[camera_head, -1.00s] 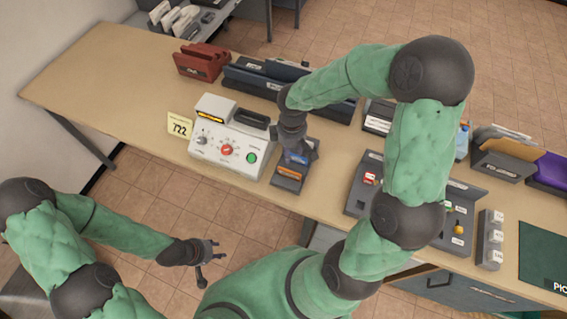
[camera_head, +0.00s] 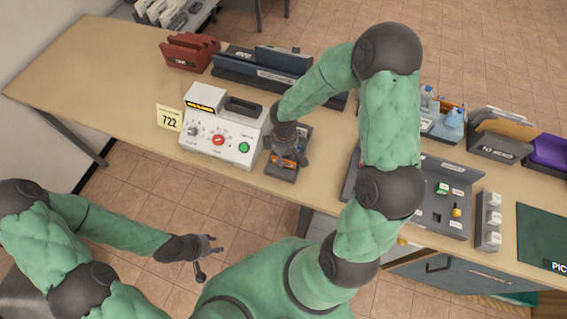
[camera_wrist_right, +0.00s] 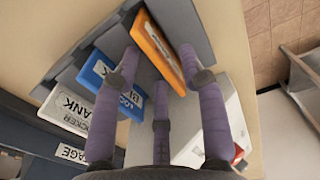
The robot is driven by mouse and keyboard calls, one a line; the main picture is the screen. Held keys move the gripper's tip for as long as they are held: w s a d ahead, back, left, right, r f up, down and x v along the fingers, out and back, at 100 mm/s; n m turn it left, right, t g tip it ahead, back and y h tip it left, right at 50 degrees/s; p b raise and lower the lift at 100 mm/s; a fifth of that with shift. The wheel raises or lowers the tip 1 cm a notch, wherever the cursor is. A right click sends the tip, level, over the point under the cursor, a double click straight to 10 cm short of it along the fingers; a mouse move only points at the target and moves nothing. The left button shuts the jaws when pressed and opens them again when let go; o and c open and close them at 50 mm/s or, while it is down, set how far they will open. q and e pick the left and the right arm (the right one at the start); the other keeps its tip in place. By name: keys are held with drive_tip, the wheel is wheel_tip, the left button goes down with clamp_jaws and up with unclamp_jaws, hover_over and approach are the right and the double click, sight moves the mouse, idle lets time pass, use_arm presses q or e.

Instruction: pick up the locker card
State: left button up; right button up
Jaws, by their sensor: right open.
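In the right wrist view, a grey slotted holder (camera_wrist_right: 196,22) carries an orange card (camera_wrist_right: 158,50), a blue card (camera_wrist_right: 92,68) whose partly hidden label seems to start "LOC", and a white card (camera_wrist_right: 62,108) whose label appears to read "LOCKER BLANK". My right gripper (camera_wrist_right: 160,66) is open, its fingers spread over the holder around the orange card and beside the blue one. Contact cannot be told. In the head view my right gripper (camera_head: 287,150) hides much of the holder (camera_head: 281,175). My left gripper (camera_head: 210,252) is away from the table, over the floor; its jaw state is unclear.
A white machine (camera_head: 213,150) with knobs and a yellow "722" note (camera_head: 169,117) stand left of the holder. A dark file rack (camera_head: 235,68) is behind it. A grey panel with switches (camera_head: 430,215) is to the right. The table's left end is clear.

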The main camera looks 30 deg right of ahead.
clamp_jaws()
drive_tip(key=shift+r, duration=0.1)
